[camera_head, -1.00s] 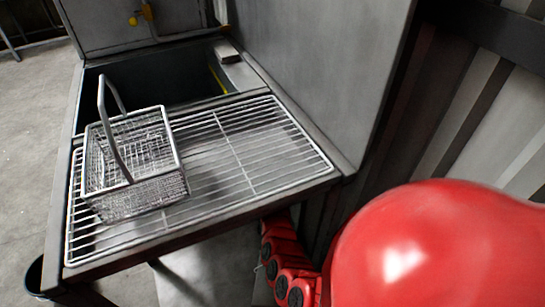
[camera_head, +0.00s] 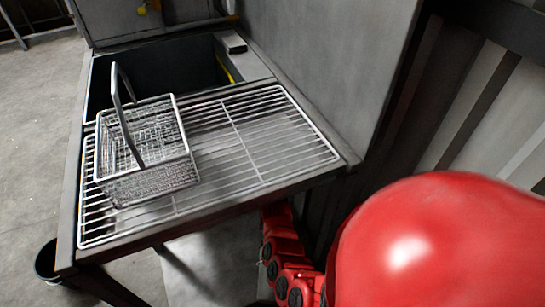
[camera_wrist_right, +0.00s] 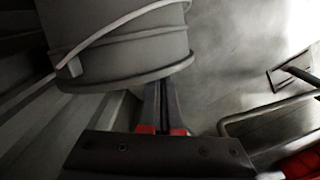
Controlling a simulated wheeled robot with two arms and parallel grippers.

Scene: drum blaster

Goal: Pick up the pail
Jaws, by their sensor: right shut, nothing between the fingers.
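A grey pail (camera_wrist_right: 120,45) with a thin wire handle (camera_wrist_right: 120,30) fills the upper left of the right wrist view. Its top is cut off by the frame. My right gripper (camera_wrist_right: 162,88) is shut and empty, its fingertips close by the pail's lower rim. I cannot tell whether they touch it. In the head view a dark bucket (camera_head: 45,262) stands on the floor left of the table, partly hidden by it. I cannot tell whether it is the same pail. My left gripper is in neither view.
A metal table with a wire rack (camera_head: 270,140) holds a wire basket (camera_head: 150,185) with a raised handle. A dark basin (camera_head: 170,70) lies behind it, beside a tall grey panel (camera_head: 320,70). Open concrete floor (camera_head: 35,140) shows at the left.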

